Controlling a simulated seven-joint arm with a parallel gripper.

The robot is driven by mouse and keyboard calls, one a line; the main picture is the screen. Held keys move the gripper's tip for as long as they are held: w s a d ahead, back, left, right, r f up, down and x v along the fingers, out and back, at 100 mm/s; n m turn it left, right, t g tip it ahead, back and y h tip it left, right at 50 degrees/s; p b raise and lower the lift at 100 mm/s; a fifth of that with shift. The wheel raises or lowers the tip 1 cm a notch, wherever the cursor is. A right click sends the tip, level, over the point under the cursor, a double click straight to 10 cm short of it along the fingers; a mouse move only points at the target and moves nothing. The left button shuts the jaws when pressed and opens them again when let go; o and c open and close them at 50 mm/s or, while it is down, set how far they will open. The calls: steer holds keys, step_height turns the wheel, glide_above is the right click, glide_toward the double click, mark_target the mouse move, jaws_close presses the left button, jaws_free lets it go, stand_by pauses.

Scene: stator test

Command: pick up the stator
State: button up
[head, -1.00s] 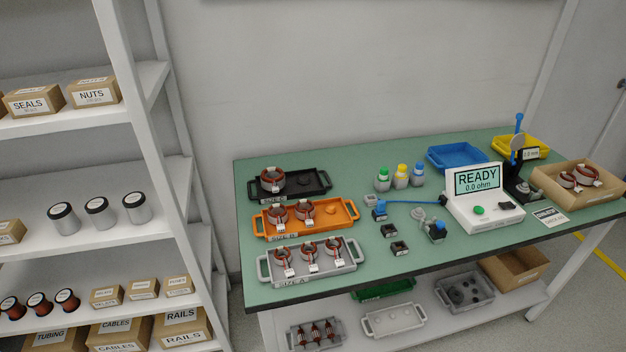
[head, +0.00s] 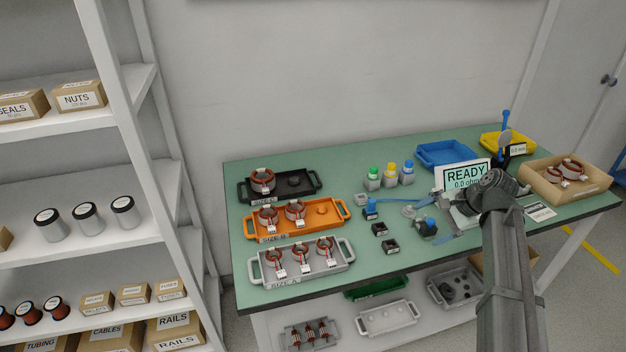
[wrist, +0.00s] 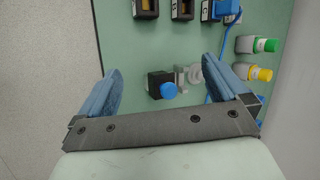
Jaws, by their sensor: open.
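Copper-wound stators with white tags stand in trays on the green bench in the head view. One stator (head: 262,179) is in the black tray (head: 298,198), two, including one stator (head: 295,211), are in the orange tray (head: 338,228), and three, including one stator (head: 300,256), are in the grey tray (head: 345,262). Two more stators (head: 571,167) lie in the cardboard box at right. My gripper (wrist: 162,66) is open and empty above the bench, right of the trays. Between its fingers in the wrist view are a blue-knobbed black block (wrist: 160,84) and a grey metal part (wrist: 187,78). No stator shows there.
The READY meter (head: 465,177) is partly hidden by my arm. A shelf rack (head: 140,180) stands at left. Bare bench lies between trays and fixtures.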

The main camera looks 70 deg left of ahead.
steer(key=s+a+r+n, duration=0.2)
steer(key=s+a+n, duration=0.4)
steer(key=a, duration=0.6)
steer(key=n+t+h, duration=0.1)
steer(key=n+t, duration=0.1)
steer(key=n, duration=1.2)
glide_toward(263, 175)
steer(key=shift+s+d+f, duration=0.15)
steer(key=shift+d+f, duration=0.3)
steer(key=shift+f, duration=0.15)
steer(key=shift+s+d+f, duration=0.2)
steer(key=shift+d+f, duration=0.25)
steer(key=shift+f, duration=0.15)
steer(key=shift+x, duration=2.55)
steer(key=shift+s+r, duration=0.1)
steer(key=c, duration=1.5)
steer(key=shift+c, duration=0.3)
